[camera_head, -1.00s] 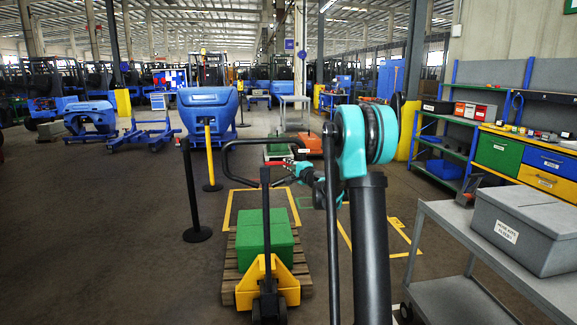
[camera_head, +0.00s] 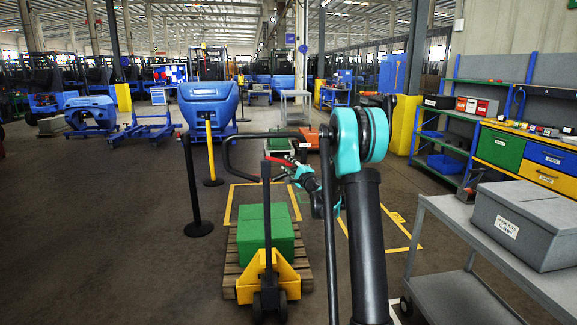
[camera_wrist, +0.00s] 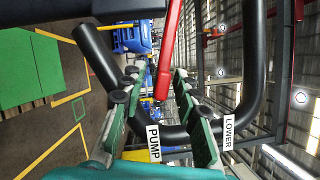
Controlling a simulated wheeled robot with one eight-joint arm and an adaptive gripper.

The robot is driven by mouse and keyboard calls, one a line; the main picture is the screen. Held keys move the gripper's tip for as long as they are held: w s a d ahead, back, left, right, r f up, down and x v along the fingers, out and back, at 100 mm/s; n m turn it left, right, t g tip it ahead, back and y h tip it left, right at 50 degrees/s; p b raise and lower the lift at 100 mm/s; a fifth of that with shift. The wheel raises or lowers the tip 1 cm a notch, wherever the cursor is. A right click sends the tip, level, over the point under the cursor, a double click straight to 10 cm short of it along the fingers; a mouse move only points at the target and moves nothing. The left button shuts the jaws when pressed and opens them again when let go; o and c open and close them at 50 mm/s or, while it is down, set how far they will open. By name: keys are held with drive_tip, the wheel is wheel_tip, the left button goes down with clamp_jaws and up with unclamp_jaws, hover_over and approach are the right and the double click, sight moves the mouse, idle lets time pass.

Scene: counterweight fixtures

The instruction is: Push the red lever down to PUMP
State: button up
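The red lever (camera_wrist: 168,45) comes down from the top of the wrist view, and its end lies between my fingers. In the head view the red lever (camera_head: 279,161) is small, at the black looped handle (camera_head: 232,142) of a yellow pallet jack (camera_head: 268,275). The black handle also shows in the wrist view (camera_wrist: 254,60), with a PUMP label (camera_wrist: 153,142) and a LOWER label (camera_wrist: 229,132). My gripper (camera_wrist: 160,92) is open, with green-padded fingers on either side of the lever. I cannot tell whether either finger touches it.
Green boxes (camera_head: 264,229) stand on a wooden pallet (camera_head: 232,278) behind the jack's mast. A grey trolley (camera_head: 455,235) carrying a grey box (camera_head: 530,222) stands at right. A black post (camera_head: 192,190) stands at left. The floor between post and pallet is clear.

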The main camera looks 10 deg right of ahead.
drive_tip(key=v, duration=1.2)
drive_tip(key=s+a+f+n+g, duration=0.4)
drive_tip(key=s+a+n, duration=0.15)
drive_tip(key=s, duration=0.45)
drive_tip(key=s+a+f+n+g, duration=0.35)
drive_tip(key=s+a+n, duration=0.2)
drive_tip(key=s, duration=0.55)
drive_tip(key=s+d+f+n+g+h, duration=0.2)
drive_tip(key=s+d+f, duration=0.1)
drive_tip(key=s, duration=0.4)
drive_tip(key=s+d+f+n+g+h, duration=0.2)
drive_tip(key=s+d+f, duration=0.2)
drive_tip(key=s, duration=0.4)
drive_tip(key=s+d+f+n+g+h, duration=0.1)
drive_tip(key=s+d+f+g+h, duration=0.1)
drive_tip(key=s+f, duration=0.3)
drive_tip(key=s+d+h, duration=0.1)
drive_tip(key=s, duration=0.2)
drive_tip(key=shift+s+d+n, duration=0.25)
drive_tip(key=shift+d+n, duration=0.1)
drive_tip(key=shift+n, duration=0.05)
